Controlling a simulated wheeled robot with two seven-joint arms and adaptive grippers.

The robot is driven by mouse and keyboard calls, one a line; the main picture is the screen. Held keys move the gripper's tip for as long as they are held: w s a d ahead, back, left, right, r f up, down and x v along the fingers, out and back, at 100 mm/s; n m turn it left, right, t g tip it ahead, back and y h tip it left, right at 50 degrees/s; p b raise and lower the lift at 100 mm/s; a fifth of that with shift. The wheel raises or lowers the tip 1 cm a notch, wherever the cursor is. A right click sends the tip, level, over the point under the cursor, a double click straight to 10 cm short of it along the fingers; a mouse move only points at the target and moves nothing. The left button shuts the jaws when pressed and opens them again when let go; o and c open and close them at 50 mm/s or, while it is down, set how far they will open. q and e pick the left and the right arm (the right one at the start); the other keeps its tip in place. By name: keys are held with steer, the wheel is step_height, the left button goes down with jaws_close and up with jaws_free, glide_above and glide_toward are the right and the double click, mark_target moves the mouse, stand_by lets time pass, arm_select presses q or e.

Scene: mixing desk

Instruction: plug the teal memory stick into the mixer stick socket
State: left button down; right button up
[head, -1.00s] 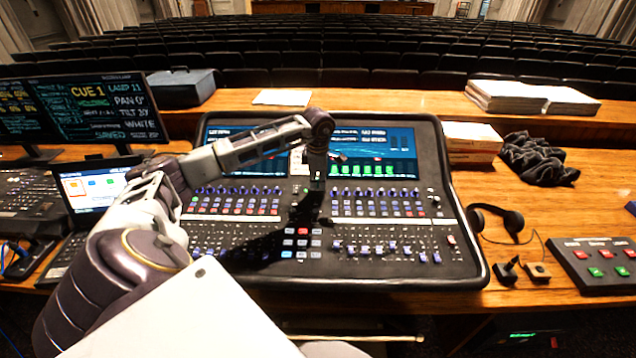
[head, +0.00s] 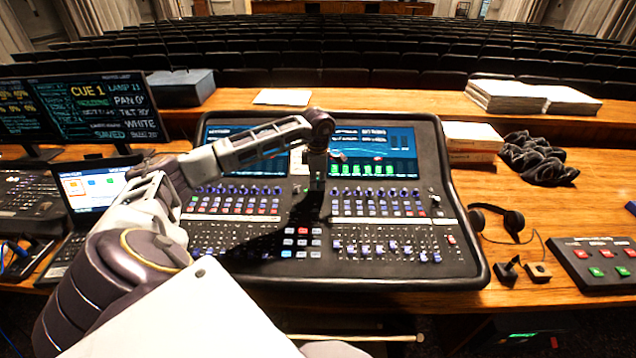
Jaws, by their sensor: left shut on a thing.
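The mixer (head: 345,268) is a large black console with rows of faders and two lit screens, in the middle of the desk. My left gripper (head: 317,186) points down over the middle of the mixer, between its left and right knob rows. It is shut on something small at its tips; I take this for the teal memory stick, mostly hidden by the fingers. The stick socket is not clear in this view, and I cannot tell whether the stick touches the panel. My right gripper is not in view.
Two monitors (head: 85,108) and a laptop (head: 92,188) stand at the left. A headset (head: 512,220), a small joystick (head: 507,270) and a button box (head: 600,263) lie at the right. Paper stacks (head: 532,97) and a dark cloth (head: 538,158) are behind.

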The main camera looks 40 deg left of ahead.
arm_select(q)
steer(key=shift+f+b, duration=0.3)
steer(key=shift+f, duration=0.2)
steer(key=c, duration=1.5)
jaws_free()
steer(key=shift+r, duration=0.1)
steer(key=r, duration=1.1)
steer(key=shift+s+d+r, duration=0.35)
steer(key=shift+s+r, duration=0.05)
steer(key=shift+r, duration=0.15)
steer(key=shift+r+p, duration=4.85)
steer(key=shift+p, duration=0.15)
